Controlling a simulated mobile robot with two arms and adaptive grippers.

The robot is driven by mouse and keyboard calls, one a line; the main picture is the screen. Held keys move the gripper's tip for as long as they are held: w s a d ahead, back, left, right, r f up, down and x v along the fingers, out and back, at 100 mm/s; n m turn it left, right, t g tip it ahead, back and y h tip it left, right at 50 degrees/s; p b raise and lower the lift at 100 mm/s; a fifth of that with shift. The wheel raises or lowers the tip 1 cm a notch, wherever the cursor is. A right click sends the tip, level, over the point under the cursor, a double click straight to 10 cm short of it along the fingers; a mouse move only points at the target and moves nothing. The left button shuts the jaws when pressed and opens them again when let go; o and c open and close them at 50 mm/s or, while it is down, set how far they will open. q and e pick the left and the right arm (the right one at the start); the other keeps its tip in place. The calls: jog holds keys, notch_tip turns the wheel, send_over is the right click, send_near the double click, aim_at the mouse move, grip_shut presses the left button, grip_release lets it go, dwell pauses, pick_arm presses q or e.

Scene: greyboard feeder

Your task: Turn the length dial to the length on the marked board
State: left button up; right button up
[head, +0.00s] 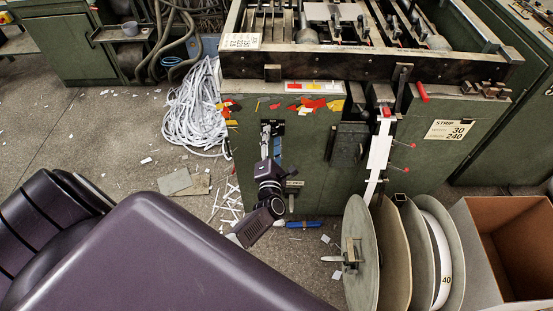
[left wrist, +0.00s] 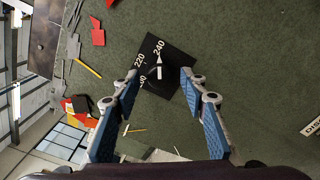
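The marked board (head: 449,130) on the green machine's front reads STRIP, with 30 and 240 below. In the left wrist view the length dial (left wrist: 172,84) is a tilted black square plate with the numbers 220 and 240 and a third number partly covered by a finger. A white pointer mark at its middle is directed up toward 240. My left gripper (left wrist: 160,82) is open, its blue-padded fingers on either side of the dial. Contact with it cannot be told.
A strip reel (head: 360,254) and an open cardboard box (head: 480,234) stand at the lower right. White strip scrap (head: 195,112) lies left of the machine (head: 240,185). Red and yellow scraps stick to its front.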

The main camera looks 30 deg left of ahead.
pick_arm(q)
jog(key=shift+n, duration=1.2)
jog(key=v, duration=0.8)
jog(key=s+d+f+m+g+h+p, duration=0.15)
jog(key=s+d+f+m+h, duration=0.25)
jog(key=d+f+m+h, duration=0.6)
jog(key=s+d+f+m+g+p, duration=0.2)
jog(key=s+f+m+g+p, duration=0.1)
jog(key=s+f+m, duration=1)
jog(key=shift+d+f+g, duration=0.4)
jog(key=shift+f+g, duration=0.05)
jog(key=shift+g, duration=0.4)
jog(key=shift+s, duration=0.1)
jog(key=s+a+f+m+g, duration=0.1)
jog(key=s+f+m+g, duration=0.3)
jog(key=s, duration=0.9)
jog(key=s+a+f+m+g, duration=0.2)
jog(key=s+f+m+g, duration=0.2)
jog(key=s, duration=1)
notch_tip(320, 180, down, 3)
jog(key=m, duration=0.4)
jog(key=shift+a, duration=0.25)
